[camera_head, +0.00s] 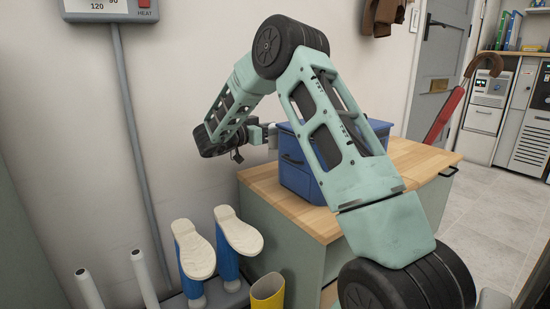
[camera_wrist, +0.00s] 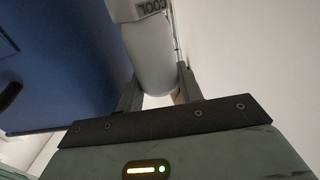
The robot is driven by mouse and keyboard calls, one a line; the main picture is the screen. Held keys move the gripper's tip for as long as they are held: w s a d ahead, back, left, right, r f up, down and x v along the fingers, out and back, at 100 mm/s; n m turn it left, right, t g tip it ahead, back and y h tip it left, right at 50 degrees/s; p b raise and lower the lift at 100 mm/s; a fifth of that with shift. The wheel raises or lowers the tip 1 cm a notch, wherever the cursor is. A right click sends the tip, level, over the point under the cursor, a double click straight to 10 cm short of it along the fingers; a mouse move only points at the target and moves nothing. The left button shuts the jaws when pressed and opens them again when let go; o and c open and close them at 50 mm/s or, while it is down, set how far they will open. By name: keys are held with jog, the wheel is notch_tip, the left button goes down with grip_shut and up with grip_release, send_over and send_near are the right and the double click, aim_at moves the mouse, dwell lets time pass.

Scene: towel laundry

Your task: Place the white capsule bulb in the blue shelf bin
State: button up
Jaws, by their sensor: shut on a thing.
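The white capsule bulb (camera_wrist: 150,52) is between the two fingers of my gripper (camera_wrist: 158,84) in the wrist view. It has a pale rounded body and a grey label reading "COOL" at its far end. In the head view my gripper (camera_head: 271,134) is at the left side of a blue box (camera_head: 296,174), which looks like the blue bin and stands on a wooden-topped cabinet. Only a small pale bit of the bulb shows there. The blue box also fills the left of the wrist view (camera_wrist: 65,65). My arm covers part of the box, and its inside is not visible.
The wooden top (camera_head: 405,160) is clear to the right of the box. The wall (camera_head: 180,70) is close behind my gripper. Upturned white-soled boots (camera_head: 238,232) and a yellow boot (camera_head: 267,291) stand left of the cabinet. A red umbrella (camera_head: 446,115) is beyond its right end.

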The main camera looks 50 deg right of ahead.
aim_at(269, 146)
notch_tip(269, 146, down, 6)
jog(key=b, duration=0.3)
jog(key=shift+r, duration=0.1)
jog(key=o, duration=0.7)
